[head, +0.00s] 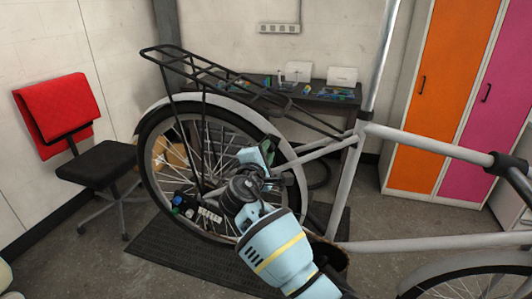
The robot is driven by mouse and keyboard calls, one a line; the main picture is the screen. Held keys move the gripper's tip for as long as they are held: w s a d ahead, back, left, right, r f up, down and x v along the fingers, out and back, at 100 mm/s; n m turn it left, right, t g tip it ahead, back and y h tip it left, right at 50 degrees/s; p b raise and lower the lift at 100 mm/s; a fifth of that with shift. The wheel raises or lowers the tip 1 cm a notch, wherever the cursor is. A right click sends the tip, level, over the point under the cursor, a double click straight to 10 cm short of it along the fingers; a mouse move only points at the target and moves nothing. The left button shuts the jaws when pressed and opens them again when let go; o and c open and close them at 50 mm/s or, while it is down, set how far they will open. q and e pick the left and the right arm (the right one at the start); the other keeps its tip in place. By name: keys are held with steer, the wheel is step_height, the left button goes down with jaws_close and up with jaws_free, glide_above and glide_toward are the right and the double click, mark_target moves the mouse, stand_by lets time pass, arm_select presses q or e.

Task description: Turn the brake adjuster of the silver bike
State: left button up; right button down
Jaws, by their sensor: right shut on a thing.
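The silver bike (420,143) stands side-on across the view, with its rear wheel at the left under a black rack. My right gripper (268,168) reaches up from the lower right to the right half of the rear wheel, in front of the spokes. Its jaws are shut on a small part there, at the place of the brake adjuster. The fingers and wrist hide that part, so its shape and angle do not show. My left gripper is out of view.
A red and black chair (95,155) stands left of the wheel. A dark workbench (310,90) with small items is behind the bike. Orange (425,90) and pink (490,95) lockers stand at the right. A black mat (165,245) lies under the rear wheel.

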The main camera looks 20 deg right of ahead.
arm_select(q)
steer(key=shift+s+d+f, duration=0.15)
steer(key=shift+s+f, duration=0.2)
arm_select(e)
steer(key=shift+m, duration=1.2)
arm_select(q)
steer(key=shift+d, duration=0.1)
arm_select(e)
steer(key=c, duration=1.3)
jaws_free()
steer(key=shift+o, duration=0.3)
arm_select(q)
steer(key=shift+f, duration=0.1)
arm_select(e)
steer(key=shift+a, duration=0.1)
